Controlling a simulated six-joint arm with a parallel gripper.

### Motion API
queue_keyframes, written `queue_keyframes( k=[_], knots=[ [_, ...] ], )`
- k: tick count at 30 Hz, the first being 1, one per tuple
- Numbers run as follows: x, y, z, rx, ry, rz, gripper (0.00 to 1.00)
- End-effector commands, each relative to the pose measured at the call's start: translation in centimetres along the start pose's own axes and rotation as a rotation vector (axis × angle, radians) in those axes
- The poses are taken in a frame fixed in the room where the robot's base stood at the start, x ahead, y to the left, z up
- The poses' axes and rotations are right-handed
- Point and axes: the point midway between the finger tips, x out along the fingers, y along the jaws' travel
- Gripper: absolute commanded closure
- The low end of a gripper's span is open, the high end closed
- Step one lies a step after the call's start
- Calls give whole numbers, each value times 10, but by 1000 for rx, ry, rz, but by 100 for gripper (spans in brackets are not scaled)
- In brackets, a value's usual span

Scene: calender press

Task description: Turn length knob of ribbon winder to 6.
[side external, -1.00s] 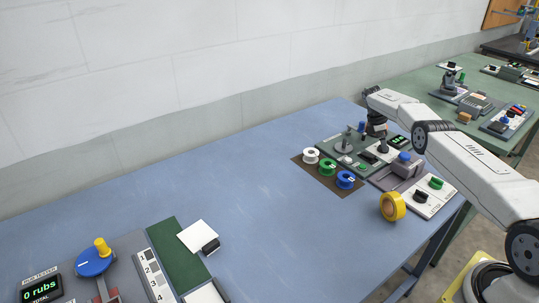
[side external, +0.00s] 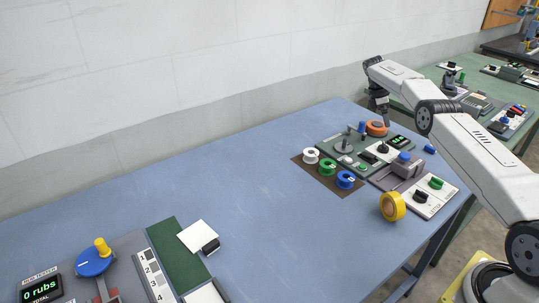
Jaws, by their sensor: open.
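The device that looks like the ribbon winder is a dark green panel (side external: 352,165) at the right part of the blue table, with a grey spool, a white plate and a small green-lit display (side external: 399,141). A small black knob (side external: 383,147) stands on the white plate. It may be the length knob, but its markings and setting are too small to read. My gripper (side external: 386,122) is open and empty, pointing down above the back of the panel, behind the black knob and apart from it. An orange roll (side external: 376,128) shows just left of my fingers.
White, green and blue spools (side external: 328,167) sit on a brown mat. A grey unit with a blue knob (side external: 404,157), a white panel with black and green knobs (side external: 421,196) and a yellow roll (side external: 393,207) stand nearby. The table's middle is clear.

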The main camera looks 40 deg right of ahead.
Motion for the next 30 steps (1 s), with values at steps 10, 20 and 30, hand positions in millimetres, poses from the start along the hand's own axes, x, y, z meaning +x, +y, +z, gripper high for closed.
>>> queue_keyframes(
  k=[10, 20, 30],
  knots=[
    [-4, 0, 2, -1, 0, 0, 5],
    [-1, 3, 2, 68, 19, 17, 5],
    [15, 12, -1, 429, 134, 86, 5]
  ],
)
